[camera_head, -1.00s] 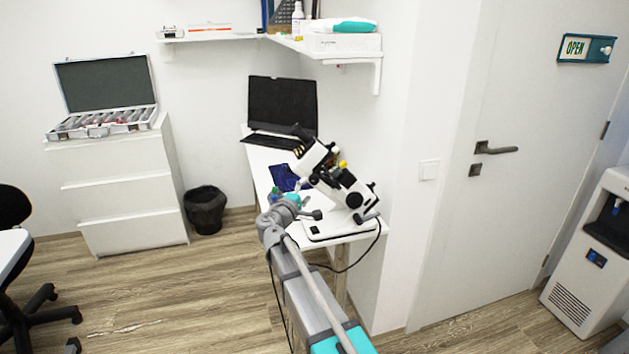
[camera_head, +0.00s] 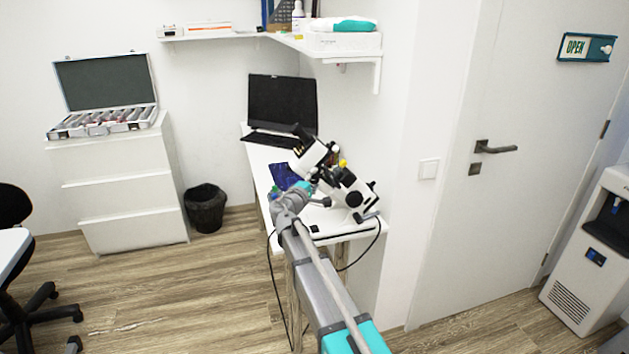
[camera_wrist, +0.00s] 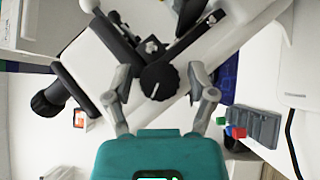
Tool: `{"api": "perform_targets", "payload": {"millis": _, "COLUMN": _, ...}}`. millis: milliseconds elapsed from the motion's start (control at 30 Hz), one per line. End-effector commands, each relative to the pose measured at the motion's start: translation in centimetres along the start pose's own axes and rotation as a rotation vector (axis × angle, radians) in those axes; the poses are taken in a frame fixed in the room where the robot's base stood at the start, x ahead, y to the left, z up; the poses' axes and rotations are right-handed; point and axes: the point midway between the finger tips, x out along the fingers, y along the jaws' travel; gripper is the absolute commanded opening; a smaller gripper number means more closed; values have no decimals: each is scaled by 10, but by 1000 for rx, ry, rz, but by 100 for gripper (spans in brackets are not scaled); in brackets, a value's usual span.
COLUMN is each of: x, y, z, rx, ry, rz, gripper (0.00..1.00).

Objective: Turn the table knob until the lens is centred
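A black-and-white microscope-like instrument (camera_head: 345,185) stands on the right part of the white desk (camera_head: 262,180). In the wrist view, a round black knob (camera_wrist: 159,81) with a pale line on its face sits on the instrument's body (camera_wrist: 215,45). My gripper (camera_wrist: 160,84) is open, with one grey finger on each side of the knob in the picture. Narrow gaps show between knob and fingertips. I cannot tell whether the fingertips reach as deep as the knob. A black eyepiece-like part (camera_wrist: 48,100) shows at the left. Which part is the lens, and whether it is centred, I cannot tell.
A laptop (camera_head: 282,105) and a dark blue item (camera_head: 284,177) are on the desk. In the wrist view, a grey holder (camera_wrist: 262,127) and small coloured blocks (camera_wrist: 236,131) are at the right. A cable (camera_head: 362,262) hangs off the desk's front edge.

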Motion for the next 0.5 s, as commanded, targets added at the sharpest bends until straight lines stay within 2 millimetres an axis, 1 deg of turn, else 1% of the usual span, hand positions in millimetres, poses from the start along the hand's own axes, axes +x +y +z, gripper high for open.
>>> {"api": "perform_targets", "payload": {"millis": 33, "x": 0, "y": 0, "z": 0, "rx": 0, "ry": 0, "rz": 0, "gripper": 53}}
{"api": "perform_targets", "payload": {"millis": 67, "x": 0, "y": 0, "z": 0, "rx": 0, "ry": 0, "rz": 0, "gripper": 47}}
{"api": "perform_targets", "payload": {"millis": 100, "x": 0, "y": 0, "z": 0, "rx": 0, "ry": 0, "rz": 0, "gripper": 40}}
{"api": "perform_targets", "payload": {"millis": 267, "x": 0, "y": 0, "z": 0, "rx": 0, "ry": 0, "rz": 0, "gripper": 10}}
{"api": "perform_targets", "payload": {"millis": 300, "x": 0, "y": 0, "z": 0, "rx": 0, "ry": 0, "rz": 0, "gripper": 3}}
{"api": "perform_targets", "payload": {"millis": 333, "x": 0, "y": 0, "z": 0, "rx": 0, "ry": 0, "rz": 0, "gripper": 0}}
{"api": "perform_targets", "payload": {"millis": 500, "x": 0, "y": 2, "z": 0, "rx": 12, "ry": 0, "rz": -12, "gripper": 0}}
